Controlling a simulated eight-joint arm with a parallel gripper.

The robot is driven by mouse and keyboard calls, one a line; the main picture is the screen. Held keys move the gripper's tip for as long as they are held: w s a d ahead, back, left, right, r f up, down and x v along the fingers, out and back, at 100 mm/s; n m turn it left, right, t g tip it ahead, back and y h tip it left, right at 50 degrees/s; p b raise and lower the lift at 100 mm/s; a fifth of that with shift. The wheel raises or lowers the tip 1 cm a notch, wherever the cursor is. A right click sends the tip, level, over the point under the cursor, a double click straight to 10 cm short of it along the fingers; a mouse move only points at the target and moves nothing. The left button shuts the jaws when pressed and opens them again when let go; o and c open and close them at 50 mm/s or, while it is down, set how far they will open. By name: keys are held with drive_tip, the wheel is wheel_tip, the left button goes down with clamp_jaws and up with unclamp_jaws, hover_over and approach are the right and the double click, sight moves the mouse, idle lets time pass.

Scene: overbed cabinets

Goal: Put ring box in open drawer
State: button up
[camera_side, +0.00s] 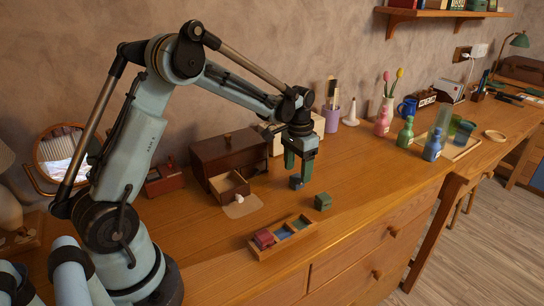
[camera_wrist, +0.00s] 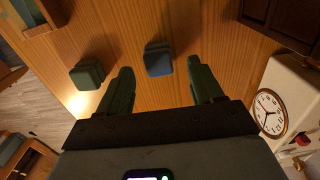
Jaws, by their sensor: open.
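Small ring-box-like boxes stand on the desk. A dark blue box (camera_side: 296,183) is just under my gripper (camera_side: 299,170); a green box (camera_side: 322,201) is to its right and nearer the front. A red box (camera_side: 264,239) sits in the left compartment of a wooden tray (camera_side: 258,256). The open drawer (camera_side: 229,187) juts from a dark wooden cabinet (camera_side: 228,152), left of my gripper. In the wrist view, my gripper (camera_wrist: 160,72) is open and empty, the blue box (camera_wrist: 158,60) showing between its fingertips, the green box (camera_wrist: 88,74) to the left.
A clock (camera_wrist: 269,112) is at right in the wrist view.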

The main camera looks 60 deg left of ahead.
sight(297, 176)
drive_tip(key=shift+d+f, duration=0.1)
drive_tip(key=shift+f, duration=1.55)
drive_tip(key=c, duration=1.1)
drive_tip(key=shift+r, duration=0.1)
